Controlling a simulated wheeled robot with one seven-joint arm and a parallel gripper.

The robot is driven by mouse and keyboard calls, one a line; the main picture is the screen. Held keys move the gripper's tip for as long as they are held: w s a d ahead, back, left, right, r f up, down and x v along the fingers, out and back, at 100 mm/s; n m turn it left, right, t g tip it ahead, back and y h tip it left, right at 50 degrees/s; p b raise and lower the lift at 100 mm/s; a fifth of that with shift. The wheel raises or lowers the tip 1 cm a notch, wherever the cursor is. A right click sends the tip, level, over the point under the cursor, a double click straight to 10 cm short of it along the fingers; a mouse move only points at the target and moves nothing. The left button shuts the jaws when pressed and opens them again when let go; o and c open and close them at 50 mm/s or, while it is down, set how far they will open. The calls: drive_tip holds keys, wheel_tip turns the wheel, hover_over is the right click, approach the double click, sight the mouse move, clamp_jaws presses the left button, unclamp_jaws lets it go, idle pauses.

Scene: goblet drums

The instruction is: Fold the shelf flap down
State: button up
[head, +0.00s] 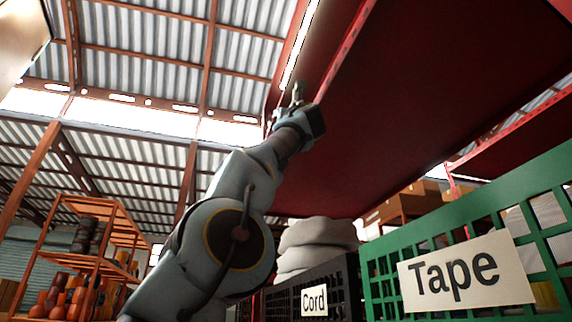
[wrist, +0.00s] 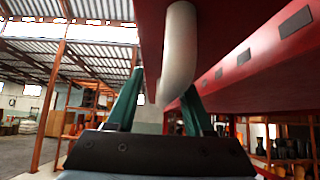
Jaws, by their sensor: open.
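The shelf flap appears to be the large dark red panel (head: 410,110) overhead in the head view; its red surface also shows at the top of the wrist view (wrist: 228,22). A pale, curved bar-like handle (wrist: 181,50) hangs down from the red surface. My gripper (head: 297,95) is raised to the panel's left edge. In the wrist view, my gripper's green fingers (wrist: 163,85) are open, with the handle's lower end between or just beyond them. I cannot tell whether they touch it. In the head view the handle is not clearly distinguishable.
A green crate labelled Tape (head: 545,180) stands at lower right. A dark crate labelled Cord (head: 348,275) and stacked grey sacks (head: 315,245) sit beside it, below the panel. An orange rack (head: 100,215) stands far left. The air left of my arm looks free.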

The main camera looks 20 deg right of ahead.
drive_tip(key=shift+s+a, duration=0.1)
drive_tip(key=d+b+v, duration=0.1)
drive_tip(key=b+v, duration=0.8)
drive_tip(key=v, duration=0.1)
drive_tip(key=shift+s+a+f, duration=0.25)
drive_tip(key=shift+a+f, duration=0.05)
drive_tip(key=shift+a, duration=0.15)
drive_tip(key=shift+c, duration=0.2)
